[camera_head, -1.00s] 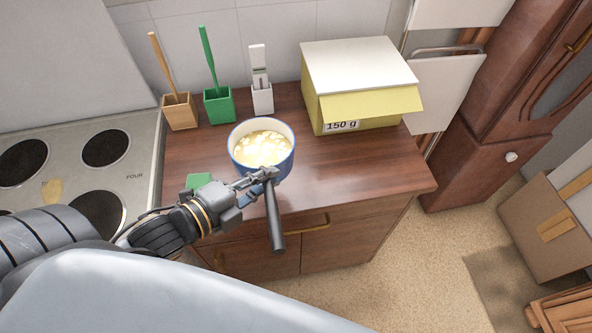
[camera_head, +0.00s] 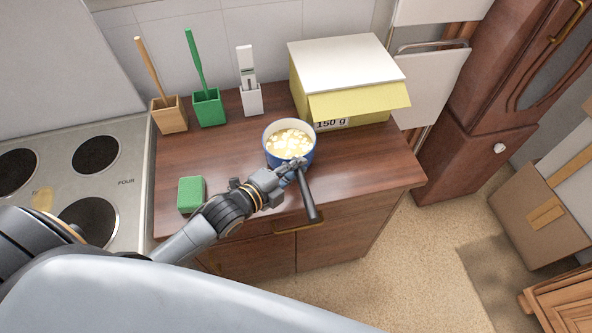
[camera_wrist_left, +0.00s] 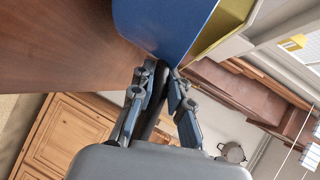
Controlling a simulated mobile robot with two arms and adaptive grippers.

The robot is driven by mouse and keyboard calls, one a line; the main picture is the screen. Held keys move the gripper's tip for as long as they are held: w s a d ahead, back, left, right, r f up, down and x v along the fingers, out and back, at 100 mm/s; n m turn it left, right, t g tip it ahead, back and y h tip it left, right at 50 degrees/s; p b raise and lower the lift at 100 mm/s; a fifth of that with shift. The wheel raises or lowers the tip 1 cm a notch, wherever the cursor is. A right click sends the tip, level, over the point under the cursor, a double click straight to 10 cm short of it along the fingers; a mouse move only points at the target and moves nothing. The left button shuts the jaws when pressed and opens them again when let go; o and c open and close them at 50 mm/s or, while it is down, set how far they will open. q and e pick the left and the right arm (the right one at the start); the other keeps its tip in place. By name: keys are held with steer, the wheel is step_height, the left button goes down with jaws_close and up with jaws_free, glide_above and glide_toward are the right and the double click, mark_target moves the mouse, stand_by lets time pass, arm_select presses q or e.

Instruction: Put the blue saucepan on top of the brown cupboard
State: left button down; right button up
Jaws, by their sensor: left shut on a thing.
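The blue saucepan (camera_head: 304,156), with pale chunks in yellowish liquid, is upright at the brown wooden counter, in front of the yellow box. I cannot tell whether its base touches the counter. My left gripper (camera_head: 296,168) is shut on its dark handle (camera_head: 309,201), close to the pan's wall. In the left wrist view the fingers (camera_wrist_left: 160,82) close around the handle, with the blue pan wall (camera_wrist_left: 168,22) just beyond. A tall reddish-brown cupboard (camera_head: 465,150) stands at the right; a lighter brown wooden one (camera_head: 562,308) shows at bottom right. My right gripper is not in view.
The counter (camera_head: 380,165) is bare to the pan's right. A yellow box with a white lid (camera_head: 345,65) stands behind the pan. A green sponge (camera_head: 191,193), brush holders (camera_head: 208,107) and a stove (camera_head: 70,185) are left. A cardboard box (camera_head: 540,225) stands on the floor right.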

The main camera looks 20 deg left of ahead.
arm_select(q)
steer(key=shift+f, duration=0.9)
steer(key=shift+f, duration=0.15)
steer(key=c, duration=1.3)
jaws_free()
steer(key=shift+s+f, duration=0.1)
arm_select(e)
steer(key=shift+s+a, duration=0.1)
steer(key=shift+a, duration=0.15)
